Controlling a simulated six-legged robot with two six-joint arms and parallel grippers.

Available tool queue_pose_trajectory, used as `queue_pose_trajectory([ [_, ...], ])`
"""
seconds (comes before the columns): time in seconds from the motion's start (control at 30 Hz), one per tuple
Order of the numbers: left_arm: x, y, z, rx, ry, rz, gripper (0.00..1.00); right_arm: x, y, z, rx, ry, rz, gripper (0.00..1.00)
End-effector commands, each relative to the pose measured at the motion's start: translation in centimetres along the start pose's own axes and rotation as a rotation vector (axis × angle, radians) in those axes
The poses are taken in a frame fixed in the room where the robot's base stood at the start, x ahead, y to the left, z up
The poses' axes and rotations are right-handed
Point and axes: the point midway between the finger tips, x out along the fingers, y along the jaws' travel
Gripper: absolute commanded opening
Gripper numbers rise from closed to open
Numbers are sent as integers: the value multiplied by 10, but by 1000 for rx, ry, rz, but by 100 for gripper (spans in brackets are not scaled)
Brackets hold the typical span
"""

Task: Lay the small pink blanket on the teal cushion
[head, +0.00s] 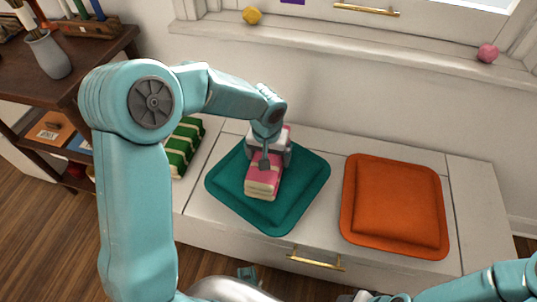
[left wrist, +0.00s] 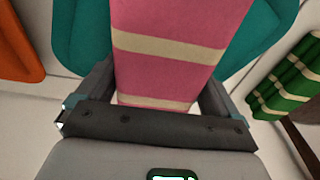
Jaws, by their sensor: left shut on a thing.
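The small pink blanket (head: 262,182) is folded, with cream stripes, and sits over the middle of the teal cushion (head: 302,195) on the white window bench. My left gripper (head: 264,164) reaches down from above and is shut on the blanket. In the left wrist view the pink blanket (left wrist: 170,80) lies between the two dark fingers, with the teal cushion (left wrist: 265,35) behind it. I cannot tell whether the blanket's underside touches the cushion. My right arm shows at the lower right corner of the head view; its gripper is not visible.
An orange cushion (head: 393,207) lies to the right on the bench. A green striped blanket (head: 185,147) lies to the left. A dark shelf (head: 100,50) with a grey vase (head: 48,55) stands at the far left. A yellow ball (head: 252,15) and a pink ball (head: 487,53) sit on the windowsill.

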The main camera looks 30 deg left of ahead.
Motion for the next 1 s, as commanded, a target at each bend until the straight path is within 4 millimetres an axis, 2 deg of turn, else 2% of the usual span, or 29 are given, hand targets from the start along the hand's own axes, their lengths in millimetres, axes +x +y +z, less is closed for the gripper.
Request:
queue_pose_trajectory([
  [0.07, 4, 0, 0, 0, 1, 0, 58, 4, 2, 0, 0, 0, 0, 43],
  [0.1, 2, 0, 0, 0, 0, 0, 100, 3, 1, 0, 0, 0, 0, 43],
  [0.3, 2, 0, 0, 0, 0, 0, 100, 2, 1, 0, 0, 0, 0, 43],
  [0.43, -8, 0, -1, 0, 2, 0, 100, -4, -1, 0, 0, 0, 0, 43],
  [0.8, -91, 0, -1, 0, 4, 1, 100, -29, -10, 0, 0, 0, 0, 43],
  [1.0, -117, 0, -1, 0, 1, 0, 100, -35, -12, 1, 0, 0, 0, 43],
])
